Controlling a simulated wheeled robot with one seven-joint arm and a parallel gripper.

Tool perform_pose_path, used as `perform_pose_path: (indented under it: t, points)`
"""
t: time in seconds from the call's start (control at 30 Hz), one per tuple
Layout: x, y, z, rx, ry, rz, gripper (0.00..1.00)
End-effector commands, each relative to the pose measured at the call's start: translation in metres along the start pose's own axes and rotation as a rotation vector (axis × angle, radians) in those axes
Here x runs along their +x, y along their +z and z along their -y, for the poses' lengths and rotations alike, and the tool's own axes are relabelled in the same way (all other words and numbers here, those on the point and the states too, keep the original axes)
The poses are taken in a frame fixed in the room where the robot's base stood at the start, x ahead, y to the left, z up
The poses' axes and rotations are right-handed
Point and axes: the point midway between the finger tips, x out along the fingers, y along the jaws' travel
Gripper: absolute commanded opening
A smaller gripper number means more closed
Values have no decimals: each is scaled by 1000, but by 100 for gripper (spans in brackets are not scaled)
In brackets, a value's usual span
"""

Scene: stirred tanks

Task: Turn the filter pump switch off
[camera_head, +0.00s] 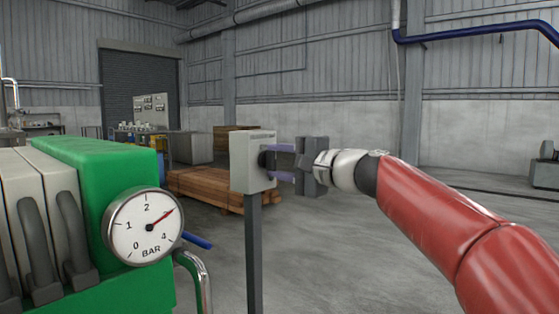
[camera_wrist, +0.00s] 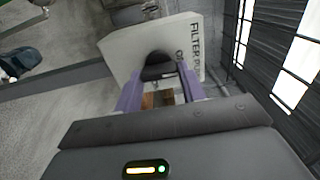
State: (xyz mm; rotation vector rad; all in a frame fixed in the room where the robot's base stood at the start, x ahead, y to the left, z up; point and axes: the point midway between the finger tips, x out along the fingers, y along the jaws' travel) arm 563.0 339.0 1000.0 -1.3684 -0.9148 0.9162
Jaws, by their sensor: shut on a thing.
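The filter pump switch is a light grey box (camera_head: 245,160) on a dark post, left of centre in the head view. In the wrist view the box (camera_wrist: 125,50) carries lettering that begins "FILTER PU". A black round knob (camera_wrist: 157,66) sticks out of its face; it also shows in the head view (camera_head: 264,159). My gripper (camera_head: 270,162) reaches in from the right, and its purple fingers (camera_wrist: 160,92) are shut on the knob. The fingers partly cover the knob, and its pointer setting cannot be read.
A green filter press (camera_head: 110,170) with a pressure gauge (camera_head: 144,226) stands close at the left. The dark post (camera_head: 254,250) bears the switch box. Stacked timber (camera_head: 210,187) lies behind it. The floor at the right is mostly clear.

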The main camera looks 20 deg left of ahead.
Motion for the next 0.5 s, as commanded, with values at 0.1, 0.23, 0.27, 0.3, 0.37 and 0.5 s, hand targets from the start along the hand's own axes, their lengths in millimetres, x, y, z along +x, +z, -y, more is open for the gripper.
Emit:
perform_pose_path:
  t: [0.1, 0.23, 0.27, 0.3, 0.37, 0.5]
  points:
    - [0, -1, -1, 12, 2, -2, 17]
    - [0, -1, -2, 16, 2, -2, 17]
    - [0, -1, -2, 17, 2, -2, 17]
    - [0, -1, -2, 17, 2, -2, 17]
    - [0, -1, -2, 17, 2, -2, 17]
    - [0, -1, -2, 16, 2, -2, 43]
